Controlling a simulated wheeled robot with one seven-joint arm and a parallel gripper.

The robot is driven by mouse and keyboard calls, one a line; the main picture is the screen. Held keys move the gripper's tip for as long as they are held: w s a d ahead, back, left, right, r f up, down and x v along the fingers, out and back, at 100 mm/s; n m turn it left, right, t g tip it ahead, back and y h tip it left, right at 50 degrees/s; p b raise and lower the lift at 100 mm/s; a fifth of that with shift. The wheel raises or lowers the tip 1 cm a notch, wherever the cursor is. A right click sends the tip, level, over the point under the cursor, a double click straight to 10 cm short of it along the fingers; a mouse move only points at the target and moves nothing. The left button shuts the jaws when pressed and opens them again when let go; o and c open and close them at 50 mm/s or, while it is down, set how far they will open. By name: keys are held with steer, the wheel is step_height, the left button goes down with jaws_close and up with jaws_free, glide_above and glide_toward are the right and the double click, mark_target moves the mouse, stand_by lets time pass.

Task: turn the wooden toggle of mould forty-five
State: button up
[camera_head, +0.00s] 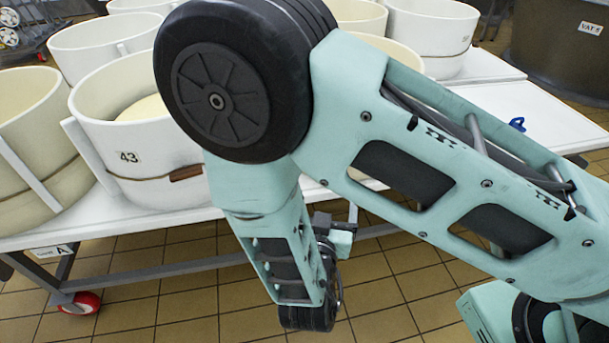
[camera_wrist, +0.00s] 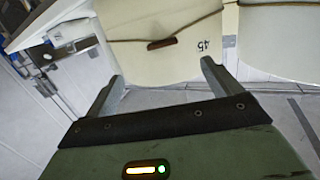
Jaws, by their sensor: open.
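In the wrist view, a cream mould (camera_wrist: 175,65) bears a dark number, rotated in the picture, that reads as 45 (camera_wrist: 203,45). A cord runs around its wall, and a brown wooden toggle (camera_wrist: 168,43) lies on it, roughly level and slightly tilted. My gripper (camera_wrist: 163,70) is open and empty. Its two fingers point toward the mould, one to each side of the toggle in the picture, and appear apart from it. In the head view my arm covers the middle of the table, and I cannot make out mould 45 or its toggle there.
In the head view, mould 43 (camera_head: 135,187) stands at the left with its own toggle (camera_head: 187,173). Several similar moulds crowd the white table (camera_head: 235,207). A blue item (camera_head: 517,124) lies at the right, near bare tabletop. A dark vat (camera_head: 560,45) stands behind.

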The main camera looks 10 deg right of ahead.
steer(key=r+x, duration=0.1)
steer(key=x, duration=1.5)
steer(key=shift+w+r+t, duration=0.2)
steer(key=shift+w+t, duration=0.05)
steer(key=shift+t, duration=0.15)
steer(key=shift+b, duration=0.3)
steer(key=c, duration=1)
